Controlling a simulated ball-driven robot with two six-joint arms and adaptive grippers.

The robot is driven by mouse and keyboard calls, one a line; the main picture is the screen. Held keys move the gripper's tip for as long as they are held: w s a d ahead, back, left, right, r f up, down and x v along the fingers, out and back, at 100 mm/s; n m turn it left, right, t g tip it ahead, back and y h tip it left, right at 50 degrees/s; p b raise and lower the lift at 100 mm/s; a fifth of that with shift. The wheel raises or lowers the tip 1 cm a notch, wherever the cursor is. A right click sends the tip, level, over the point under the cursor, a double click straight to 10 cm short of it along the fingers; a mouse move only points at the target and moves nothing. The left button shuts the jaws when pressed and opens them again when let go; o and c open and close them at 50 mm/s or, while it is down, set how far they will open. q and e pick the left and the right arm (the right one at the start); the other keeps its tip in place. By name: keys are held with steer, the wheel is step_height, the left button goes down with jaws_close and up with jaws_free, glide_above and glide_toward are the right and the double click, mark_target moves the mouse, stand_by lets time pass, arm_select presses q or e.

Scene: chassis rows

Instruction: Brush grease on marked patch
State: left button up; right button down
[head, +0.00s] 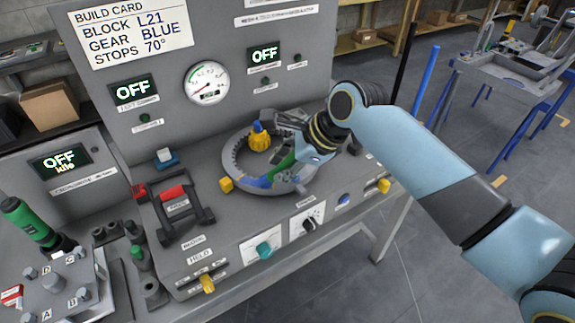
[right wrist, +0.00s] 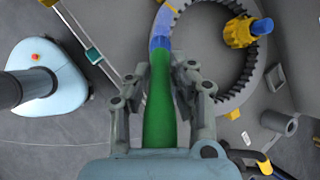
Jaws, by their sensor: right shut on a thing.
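My right gripper (head: 298,150) is over the right part of the grey ring gear (head: 240,184), its arm coming in from the right. It is shut on a green-handled brush (right wrist: 160,100), whose green handle also shows in the head view (head: 284,166). The brush's blue end (right wrist: 160,43) points at the ring's toothed rim. A blue patch (right wrist: 165,18) shows on the ring just past the brush end; I cannot tell whether they touch. A yellow gear with a blue top (head: 259,139) sits inside the ring. My left gripper is not in view.
A red-handled black fixture (head: 173,195) stands left of the ring. Yellow blocks (head: 226,184) sit around it. The upright panel behind carries a gauge (head: 206,83) and a build card (head: 132,31). A green-handled tool (head: 30,221) stands at far left.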

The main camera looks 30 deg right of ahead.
steer(key=shift+w+a, duration=1.9)
steer(key=shift+w, duration=0.05)
steer(key=shift+s+d+f, duration=0.1)
steer(key=shift+s+d, duration=1.45)
steer(key=shift+s, duration=0.05)
steer(key=shift+s+d, duration=0.85)
steer(key=shift+s, duration=0.05)
steer(key=shift+w+a, duration=2.4)
steer(key=shift+w, duration=0.15)
step_height(320, 180, up, 6)
